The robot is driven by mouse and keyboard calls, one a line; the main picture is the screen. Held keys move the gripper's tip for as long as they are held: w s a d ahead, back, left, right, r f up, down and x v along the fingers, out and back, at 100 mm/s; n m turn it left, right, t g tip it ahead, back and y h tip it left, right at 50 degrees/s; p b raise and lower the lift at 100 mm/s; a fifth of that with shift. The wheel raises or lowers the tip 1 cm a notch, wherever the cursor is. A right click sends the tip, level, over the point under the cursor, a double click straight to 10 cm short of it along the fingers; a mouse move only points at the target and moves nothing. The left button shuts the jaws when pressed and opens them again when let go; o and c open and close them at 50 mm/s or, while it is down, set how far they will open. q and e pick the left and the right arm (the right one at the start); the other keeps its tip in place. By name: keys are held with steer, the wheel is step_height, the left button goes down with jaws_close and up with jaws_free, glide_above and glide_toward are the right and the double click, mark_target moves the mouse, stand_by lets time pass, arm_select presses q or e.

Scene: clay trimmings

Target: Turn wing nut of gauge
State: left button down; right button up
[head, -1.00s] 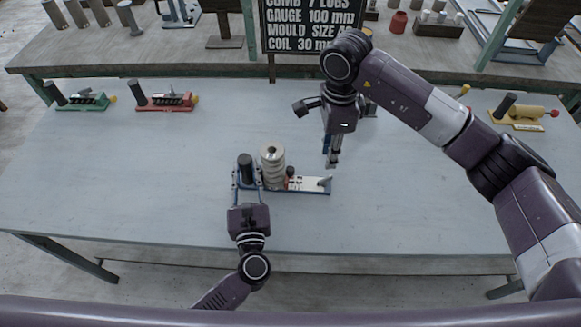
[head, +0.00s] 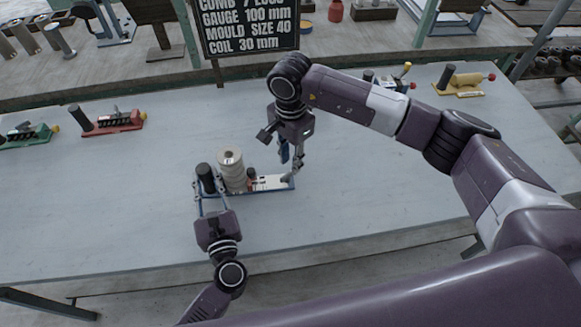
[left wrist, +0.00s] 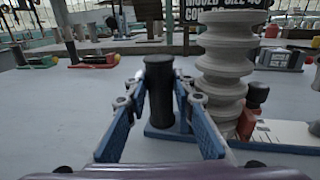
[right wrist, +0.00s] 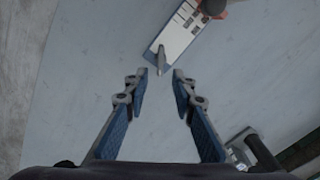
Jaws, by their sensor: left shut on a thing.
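The gauge has a blue-edged base with a white scale plate (head: 270,183), a grey ribbed stack (head: 232,172) and a black upright handle (head: 206,178). The handle also shows in the left wrist view (left wrist: 159,92). My left gripper (head: 207,192) is shut on this handle. A small grey wing nut (right wrist: 160,60) stands near the plate's end in the right wrist view. My right gripper (right wrist: 160,82) is open and empty, with the wing nut just beyond its fingertips, roughly in line with the gap. Whether a finger touches it cannot be told.
A red knob with a dark top (left wrist: 248,108) sits between the stack and the scale. Other gauges, one red (head: 112,122), one green (head: 28,136) and one yellow (head: 460,84), stand further back. A black sign (head: 248,28) stands behind. The tabletop around the gauge is clear.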

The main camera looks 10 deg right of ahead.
mark_target(290, 171)
steer(key=shift+f, duration=1.95)
steer(key=shift+c, duration=0.5)
jaws_close()
